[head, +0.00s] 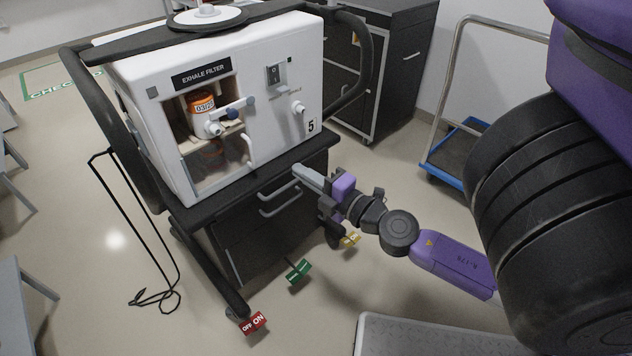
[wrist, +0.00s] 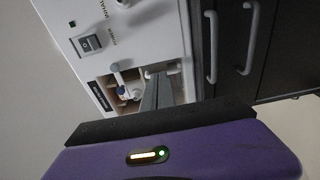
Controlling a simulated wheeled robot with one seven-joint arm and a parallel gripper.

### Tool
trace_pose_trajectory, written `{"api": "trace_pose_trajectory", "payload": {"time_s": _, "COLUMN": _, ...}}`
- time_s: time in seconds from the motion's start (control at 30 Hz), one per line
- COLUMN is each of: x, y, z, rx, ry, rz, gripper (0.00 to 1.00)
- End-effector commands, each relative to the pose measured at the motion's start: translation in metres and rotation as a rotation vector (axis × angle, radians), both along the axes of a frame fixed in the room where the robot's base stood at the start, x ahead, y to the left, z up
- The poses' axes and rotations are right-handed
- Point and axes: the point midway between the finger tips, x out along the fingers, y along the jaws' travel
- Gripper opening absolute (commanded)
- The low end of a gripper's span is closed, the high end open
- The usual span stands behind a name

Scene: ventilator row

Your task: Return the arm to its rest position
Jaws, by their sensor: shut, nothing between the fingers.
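My gripper (head: 309,178) is shut and empty in the head view. It points left toward the ventilator cart, in front of the drawer handles, and its contact with the cart cannot be told. My purple and black arm comes in from the right. In the wrist view the shut fingers (wrist: 158,92) show in front of the white ventilator's panel. The white ventilator (head: 272,115) stands on the cart. Its exhale filter compartment holds an orange-labelled filter (head: 203,106).
The dark cart (head: 250,245) has drawer handles and red (head: 253,323), green (head: 298,270) and yellow (head: 350,239) pedals. A blue trolley (head: 445,178) and dark cabinet (head: 392,75) stand behind. A grey surface (head: 425,338) lies at the bottom.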

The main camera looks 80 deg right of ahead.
Motion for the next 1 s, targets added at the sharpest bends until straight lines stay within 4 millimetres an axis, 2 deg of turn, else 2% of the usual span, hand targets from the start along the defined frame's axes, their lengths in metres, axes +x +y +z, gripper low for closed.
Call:
{"api": "trace_pose_trajectory", "payload": {"time_s": 0.1, "x": -0.016, "y": -0.001, "z": -0.004, "rx": 0.000, "ry": 0.000, "rz": -0.003, "gripper": 0.00}}
{"api": "trace_pose_trajectory", "payload": {"time_s": 0.3, "x": -0.027, "y": 0.000, "z": -0.001, "rx": 0.002, "ry": -0.001, "rz": 0.000, "gripper": 0.00}}
{"api": "trace_pose_trajectory", "payload": {"time_s": 0.73, "x": -0.025, "y": 0.006, "z": 0.002, "rx": 0.024, "ry": -0.015, "rz": 0.021, "gripper": 0.00}}
{"api": "trace_pose_trajectory", "payload": {"time_s": 0.87, "x": -0.013, "y": 0.045, "z": -0.003, "rx": 0.184, "ry": -0.070, "rz": 0.103, "gripper": 0.00}}
{"api": "trace_pose_trajectory", "payload": {"time_s": 1.0, "x": -0.012, "y": 0.114, "z": -0.017, "rx": 0.461, "ry": -0.120, "rz": 0.217, "gripper": 0.00}}
